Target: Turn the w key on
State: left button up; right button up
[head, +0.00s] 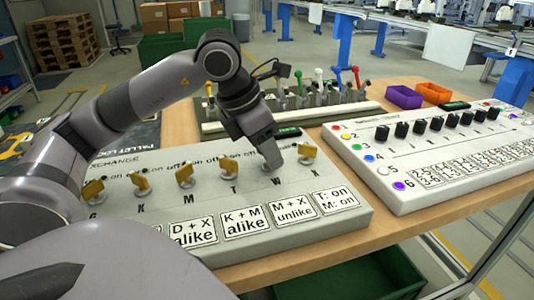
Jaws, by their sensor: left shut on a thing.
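A grey key panel (345,220) lies on the wooden table with a row of yellow keys, lettered G, K, M, T, W and X along the front. My left gripper (272,158) reaches down from above and is shut at the W place, between the T key (229,165) and the X key (307,152). The W key is hidden by the fingers, so I cannot tell which way it points. The M key (185,175), K key (141,183) and G key (93,190) stand free to the left. My right gripper is out of view.
Rule cards (245,222) line the panel's front. Behind stands a lever board (350,112) with coloured levers. At right is a white panel (440,185) with black knobs. A purple bin (404,97) and an orange bin (433,92) stand at the back.

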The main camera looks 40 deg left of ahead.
pick_arm(q)
jog(key=shift+a+m+h, duration=0.1)
jog(key=shift+m+h, duration=0.2)
jog(key=shift+m, duration=0.6)
jog(key=m+g+h, duration=0.1)
jog(key=m, duration=0.1)
jog(key=shift+w+r+m, duration=0.1)
jog(key=shift+m, duration=0.3)
jog(key=m+g+p, duration=0.1)
jog(key=m, duration=0.2)
jog(key=shift+h+p, duration=0.3)
jog(key=shift+h, duration=0.1)
jog(key=shift+w+a+m+g+p, duration=0.1)
jog(key=shift+m+g+p, duration=0.35)
jog(key=shift+m, duration=0.85)
jog(key=o, duration=1.1)
jog(key=shift+c, duration=0.2)
